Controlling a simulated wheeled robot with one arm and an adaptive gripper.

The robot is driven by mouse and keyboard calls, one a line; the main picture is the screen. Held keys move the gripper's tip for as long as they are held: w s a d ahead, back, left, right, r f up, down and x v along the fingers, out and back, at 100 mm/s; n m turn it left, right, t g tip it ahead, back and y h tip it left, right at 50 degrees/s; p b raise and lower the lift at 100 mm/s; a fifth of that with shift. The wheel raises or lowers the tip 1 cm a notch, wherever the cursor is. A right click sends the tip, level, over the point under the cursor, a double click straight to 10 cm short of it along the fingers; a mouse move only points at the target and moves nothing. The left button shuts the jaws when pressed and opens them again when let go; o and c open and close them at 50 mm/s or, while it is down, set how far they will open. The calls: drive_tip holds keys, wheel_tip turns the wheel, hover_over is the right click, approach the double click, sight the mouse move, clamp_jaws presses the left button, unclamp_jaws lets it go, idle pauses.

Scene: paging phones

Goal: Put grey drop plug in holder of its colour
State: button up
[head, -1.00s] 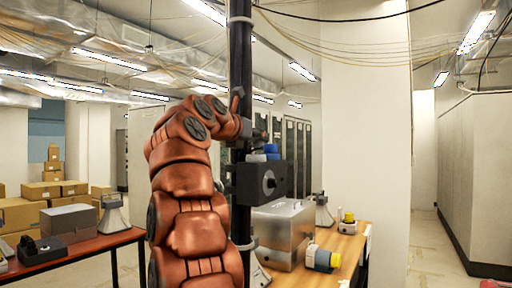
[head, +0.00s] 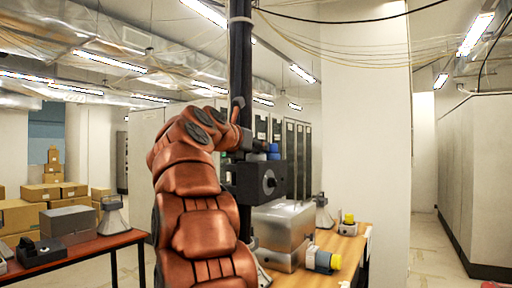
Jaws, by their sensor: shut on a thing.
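My gripper (head: 257,143) shows only in part, dark and small, at the end of my red-brown arm beside the black upright column. It is shut; the grey drop plug in its jaws is mostly hidden, and its outline cannot be made out. A small blue piece (head: 273,151) shows just right of the jaws; I cannot tell whether they touch. A yellow-topped piece on a pale base (head: 348,219) stands farther back. No grey holder can be made out clearly.
A metal box (head: 283,238) and a grey horn (head: 323,212) stand on the right table. The left table (head: 100,245) bears a grey box (head: 68,221), a black device (head: 41,251) and another horn (head: 112,216). Cartons stand behind it. A free aisle runs at far right.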

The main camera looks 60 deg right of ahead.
drive_tip(key=o, duration=1.2)
drive_tip(key=shift+f, duration=0.15)
drive_tip(key=shift+c, duration=0.2)
drive_tip(key=shift+r+p, duration=0.4)
drive_tip(key=shift+a+f+b, duration=0.1)
drive_tip(key=shift+a+b, duration=0.2)
drive_tip(key=a+r+b, duration=0.1)
drive_tip(key=a+b, duration=0.2)
drive_tip(key=a, duration=0.8)
drive_tip(key=shift+s+a+r, duration=0.15)
drive_tip(key=shift+s+r, duration=0.1)
drive_tip(key=shift+r, duration=0.15)
drive_tip(key=shift+r, duration=0.1)
